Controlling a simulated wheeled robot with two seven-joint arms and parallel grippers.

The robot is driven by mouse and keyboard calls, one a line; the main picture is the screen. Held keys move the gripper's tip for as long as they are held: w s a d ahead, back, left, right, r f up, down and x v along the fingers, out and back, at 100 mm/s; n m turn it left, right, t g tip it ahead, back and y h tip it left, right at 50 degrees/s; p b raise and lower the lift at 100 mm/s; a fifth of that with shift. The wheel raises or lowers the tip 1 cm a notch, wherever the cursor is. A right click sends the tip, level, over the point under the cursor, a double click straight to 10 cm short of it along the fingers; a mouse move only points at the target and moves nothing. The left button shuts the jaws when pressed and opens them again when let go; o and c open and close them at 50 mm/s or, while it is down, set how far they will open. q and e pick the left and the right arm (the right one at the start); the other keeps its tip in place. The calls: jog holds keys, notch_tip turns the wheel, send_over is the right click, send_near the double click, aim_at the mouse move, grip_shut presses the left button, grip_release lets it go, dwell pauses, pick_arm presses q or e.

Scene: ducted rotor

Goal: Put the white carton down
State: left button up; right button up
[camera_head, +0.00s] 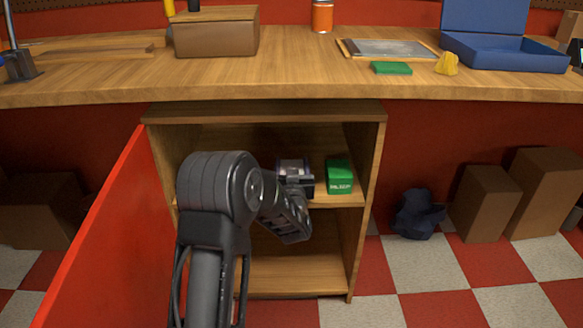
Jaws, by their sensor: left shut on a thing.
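My left arm reaches into the open wooden cabinet under the workbench. My left gripper (297,181) is inside the upper compartment, shut on the white carton (293,165). Only a small pale, shaded part of the carton shows; the gripper hides most of it. I cannot tell whether the carton touches the shelf (330,200). My right gripper is not in view.
A green box (339,177) stands on the shelf just right of the gripper. The red cabinet door (105,240) is swung open at left. The lower compartment (300,275) looks empty where visible. The bench top (300,70) overhangs the cabinet.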

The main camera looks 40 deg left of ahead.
pick_arm(q)
jog(key=shift+f, duration=0.1)
jog(key=o, duration=1.6)
jog(key=shift+r, duration=0.3)
jog(key=p+v, duration=0.2)
jog(key=v, duration=1)
jog(key=shift+f+p, duration=0.1)
jog(key=shift+p, duration=0.25)
